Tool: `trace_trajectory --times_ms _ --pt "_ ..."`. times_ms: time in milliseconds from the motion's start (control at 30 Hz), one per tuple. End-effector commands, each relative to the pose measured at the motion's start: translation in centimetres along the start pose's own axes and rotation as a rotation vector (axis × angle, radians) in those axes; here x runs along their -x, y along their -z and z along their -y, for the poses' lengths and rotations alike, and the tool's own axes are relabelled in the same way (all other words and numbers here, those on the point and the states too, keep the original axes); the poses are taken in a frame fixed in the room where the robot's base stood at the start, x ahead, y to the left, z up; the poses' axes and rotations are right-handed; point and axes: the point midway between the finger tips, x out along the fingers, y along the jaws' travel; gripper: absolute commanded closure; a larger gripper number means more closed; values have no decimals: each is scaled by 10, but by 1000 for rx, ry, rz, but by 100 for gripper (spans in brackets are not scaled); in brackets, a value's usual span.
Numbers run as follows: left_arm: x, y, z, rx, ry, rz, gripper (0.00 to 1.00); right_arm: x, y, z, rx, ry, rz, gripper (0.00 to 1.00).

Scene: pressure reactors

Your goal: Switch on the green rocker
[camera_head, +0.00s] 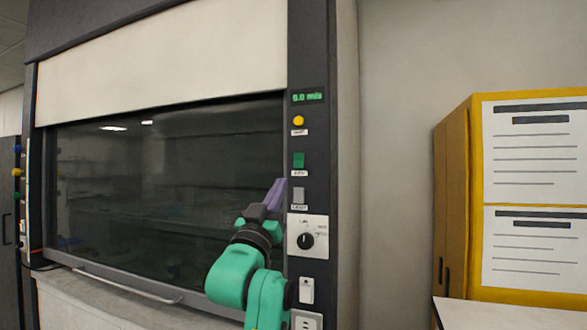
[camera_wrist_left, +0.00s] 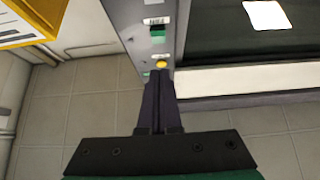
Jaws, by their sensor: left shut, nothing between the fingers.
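The green rocker (camera_head: 298,160) sits on the dark control column of the fume hood, below a yellow button and above a grey rocker. It also shows in the left wrist view (camera_wrist_left: 157,31), where the panel appears upside down. My left gripper (camera_head: 276,188) has its purple fingers shut and empty. In the head view the fingertips are left of and a little below the green rocker, by the column's edge. In the left wrist view the shut fingers (camera_wrist_left: 160,74) overlap the area near the yellow button. My right gripper is not in view.
The column also carries a green display (camera_head: 307,97), the yellow button (camera_head: 298,120), the grey rocker (camera_head: 298,195), a dial (camera_head: 307,240) and a white switch (camera_head: 306,290). The hood's dark glass (camera_head: 160,180) lies left. A yellow-framed cabinet (camera_head: 455,200) stands right.

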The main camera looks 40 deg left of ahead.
Motion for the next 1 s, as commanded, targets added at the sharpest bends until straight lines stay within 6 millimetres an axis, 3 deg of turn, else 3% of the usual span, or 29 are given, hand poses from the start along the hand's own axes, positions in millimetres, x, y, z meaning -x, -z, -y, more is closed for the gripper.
trace_trajectory --times_ms 33,267,400,600,1000 --pt "-15 6 0 2 0 0 100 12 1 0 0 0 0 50" --pt "-66 6 0 3 0 1 100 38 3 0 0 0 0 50" --pt "-84 -14 0 2 0 4 100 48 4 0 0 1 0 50" --pt "-92 -27 0 1 -1 0 100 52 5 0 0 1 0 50" --pt "-94 -36 0 -1 0 2 100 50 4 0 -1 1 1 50"
